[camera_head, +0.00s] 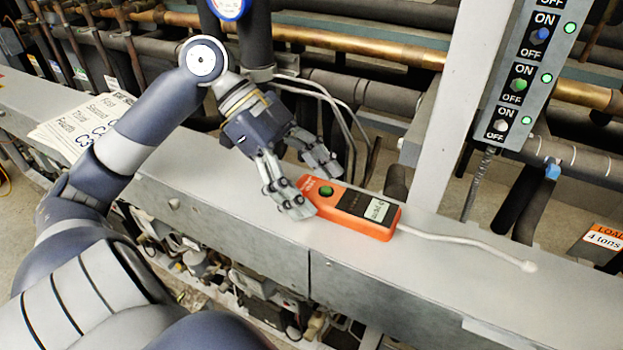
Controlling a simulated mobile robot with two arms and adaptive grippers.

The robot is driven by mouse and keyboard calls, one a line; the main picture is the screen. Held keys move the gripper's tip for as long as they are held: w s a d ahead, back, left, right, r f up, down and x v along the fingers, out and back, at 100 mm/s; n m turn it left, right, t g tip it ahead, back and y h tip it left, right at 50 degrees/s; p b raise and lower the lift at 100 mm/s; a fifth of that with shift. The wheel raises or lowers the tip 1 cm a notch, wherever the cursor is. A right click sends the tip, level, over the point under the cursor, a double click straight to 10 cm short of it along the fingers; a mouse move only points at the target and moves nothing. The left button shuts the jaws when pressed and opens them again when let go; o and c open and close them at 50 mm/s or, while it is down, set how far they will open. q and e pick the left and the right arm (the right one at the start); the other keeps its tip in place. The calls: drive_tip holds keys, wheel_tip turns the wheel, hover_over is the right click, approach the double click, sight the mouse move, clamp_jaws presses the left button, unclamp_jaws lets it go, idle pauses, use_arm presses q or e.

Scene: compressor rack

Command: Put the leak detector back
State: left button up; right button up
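The leak detector (352,209) is an orange handheld box with a green button, a dark panel and a small light label. It lies on the grey metal ledge (250,215), and its pale thin probe (465,241) reaches right to a rounded tip. My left gripper (318,188) is over the detector's left end, fingers spread apart on either side of it. The near finger is at or very close to the orange case; I cannot tell whether it touches. My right gripper is not in view.
A switch panel (524,75) with ON/OFF buttons and green lights hangs at the upper right beside a pale upright post (450,110). Printed sheets (85,122) lie on the ledge at left. Pipes (400,50) run behind. The ledge right of the probe is clear.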

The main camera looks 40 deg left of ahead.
use_arm(q)
drive_tip(key=shift+a+r, duration=0.1)
drive_tip(key=shift+r, duration=0.1)
drive_tip(key=b+v, duration=0.2)
drive_tip(key=v, duration=0.9)
drive_tip(key=shift+a+r, duration=0.2)
drive_tip(key=shift+r, duration=0.15)
